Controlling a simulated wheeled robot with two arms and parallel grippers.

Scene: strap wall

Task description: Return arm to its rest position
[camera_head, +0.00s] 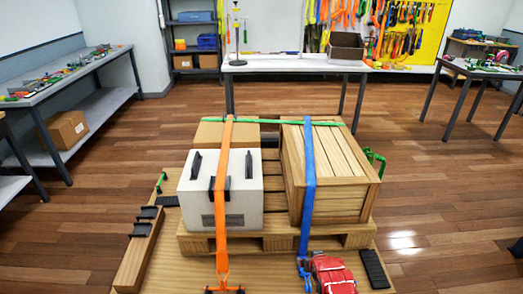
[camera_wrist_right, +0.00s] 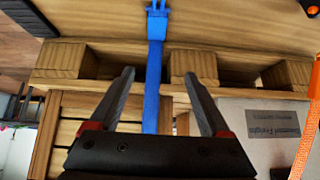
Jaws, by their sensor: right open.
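My right gripper (camera_wrist_right: 157,70) is open, with its two dark fingers spread on either side of the blue strap (camera_wrist_right: 151,85) in the right wrist view. I cannot tell how far the fingers are from the strap; nothing is clamped between them. In the head view the blue strap (camera_head: 309,180) runs over the wooden crate (camera_head: 345,165) down to a blue hook at the front. An orange strap (camera_head: 222,180) runs over the white box (camera_head: 248,190) to a hook at the front.
The load stands on a pallet (camera_head: 262,243) on a wooden base (camera_head: 190,275). A green strap (camera_head: 268,122) crosses the top at the back. Tables stand left, back and right, with open floor (camera_head: 440,190) between.

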